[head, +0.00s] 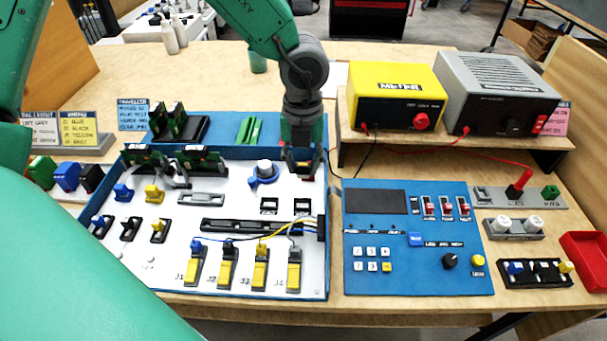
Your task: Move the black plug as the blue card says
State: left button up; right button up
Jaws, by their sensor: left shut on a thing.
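My left gripper (301,164) hangs over the top right corner of the white board. It is shut on a small dark thing that fits the black plug; the fingers hide most of it. A thin dark lead runs from the shelf down toward the gripper. The blue card (132,115) stands at the back left; its small print is too fine to read. A red plug (520,186) stands upright in the grey socket strip (482,198) at the right, with a green piece (550,192) at the strip's right end. My right gripper is not in view.
The white board (226,190) has a raised blue rim, levers and several yellow connectors. The blue control panel (400,270) lies to its right. A yellow power supply (397,95) and a grey one (500,90) stand on a shelf. A red tray (583,258) is far right.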

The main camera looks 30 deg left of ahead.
pick_arm(q)
jog(key=shift+r, duration=0.3)
jog(key=shift+o, duration=1.1)
grip_shut()
jog(key=shift+p, duration=0.35)
jog(key=shift+p, duration=0.4)
